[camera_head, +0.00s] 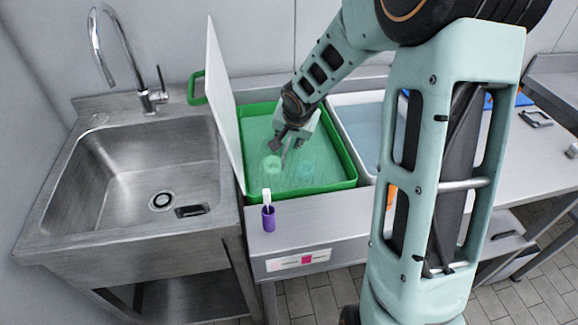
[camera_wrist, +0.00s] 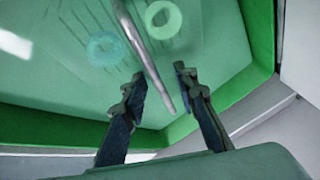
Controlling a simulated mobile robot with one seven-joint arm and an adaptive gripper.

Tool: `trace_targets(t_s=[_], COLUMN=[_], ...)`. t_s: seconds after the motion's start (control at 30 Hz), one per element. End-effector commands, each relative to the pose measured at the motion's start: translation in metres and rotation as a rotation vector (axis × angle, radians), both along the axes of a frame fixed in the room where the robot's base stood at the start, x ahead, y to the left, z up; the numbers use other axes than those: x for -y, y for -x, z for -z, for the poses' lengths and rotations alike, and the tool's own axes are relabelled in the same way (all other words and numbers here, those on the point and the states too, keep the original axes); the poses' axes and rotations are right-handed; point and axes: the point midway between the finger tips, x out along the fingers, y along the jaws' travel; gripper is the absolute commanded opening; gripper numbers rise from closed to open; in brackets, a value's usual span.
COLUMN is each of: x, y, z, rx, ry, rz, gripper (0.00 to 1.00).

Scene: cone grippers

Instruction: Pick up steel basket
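A green tub (camera_head: 353,183) on the counter holds a see-through green layer. Below it, faint thin lines suggest the wire bottom of the steel basket; its outline is unclear. A grey metal rod (camera_wrist: 143,45), apparently the basket's handle, rises from there. A pale green ring (camera_head: 272,163) and a teal ring (camera_head: 306,168) lie inside the tub. My gripper (camera_head: 287,146) points down into the tub. In the wrist view my gripper (camera_wrist: 160,73) is open, its two dark fingers on either side of the rod, with visible gaps.
A white lid (camera_head: 224,100) with a green handle stands upright along the tub's left side. A white tub (camera_head: 350,112) with blue contents is right. A steel sink (camera_head: 130,180) is left.

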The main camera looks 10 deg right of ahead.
Motion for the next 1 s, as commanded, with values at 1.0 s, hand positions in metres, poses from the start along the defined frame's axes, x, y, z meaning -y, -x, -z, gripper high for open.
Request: trace_targets(t_s=[1.0], x=[0.0000], y=[0.0002], z=[0.0047], rx=[0.000], ry=[0.000], rz=[0.000], gripper=[0.00])
